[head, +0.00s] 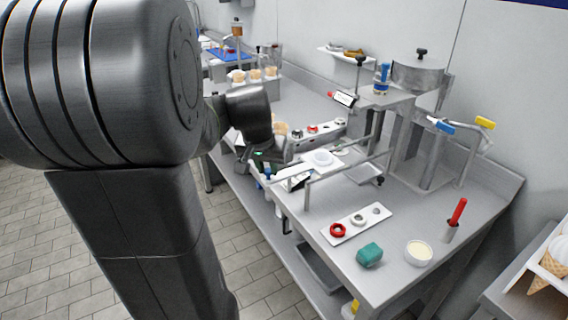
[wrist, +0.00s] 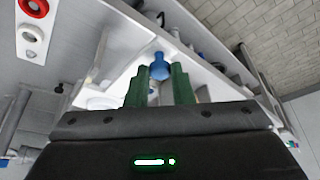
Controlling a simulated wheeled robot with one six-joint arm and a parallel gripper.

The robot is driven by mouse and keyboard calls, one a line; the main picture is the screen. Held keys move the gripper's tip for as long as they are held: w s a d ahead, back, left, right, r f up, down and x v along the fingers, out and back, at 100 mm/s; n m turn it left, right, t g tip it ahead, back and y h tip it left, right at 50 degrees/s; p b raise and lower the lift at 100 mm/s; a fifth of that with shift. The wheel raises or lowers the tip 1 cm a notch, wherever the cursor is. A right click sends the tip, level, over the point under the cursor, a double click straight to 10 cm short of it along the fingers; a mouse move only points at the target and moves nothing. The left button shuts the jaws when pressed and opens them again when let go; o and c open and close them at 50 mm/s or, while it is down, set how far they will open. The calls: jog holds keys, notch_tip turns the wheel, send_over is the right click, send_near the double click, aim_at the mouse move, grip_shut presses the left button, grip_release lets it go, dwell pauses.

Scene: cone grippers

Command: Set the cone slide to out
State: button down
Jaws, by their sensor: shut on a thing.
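A blue knob (wrist: 159,68) sits between my gripper's green fingers in the wrist view, and my gripper (wrist: 160,88) is shut on it. In the head view the knob (head: 267,173) shows small at the front edge of the steel counter, beside a white-and-black labelled plate (head: 294,178). My gripper (head: 264,165) reaches down there from my arm, which hides much of the left side. The link between knob and slide is partly hidden, and I cannot read the slide's setting.
A rail (head: 345,167) stands on the counter beside a white round piece (head: 323,158). A steel machine (head: 417,75) with blue and yellow handles stands behind.

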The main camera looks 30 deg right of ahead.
jog(key=shift+a, duration=0.6)
jog(key=c, duration=1.6)
grip_release()
jog(key=o, duration=0.3)
jog(key=shift+a, duration=0.2)
jog(key=shift+d, duration=0.1)
jog(key=v, duration=1.3)
jog(key=shift+s+r+p, duration=0.1)
jog(key=shift+r+p, duration=0.3)
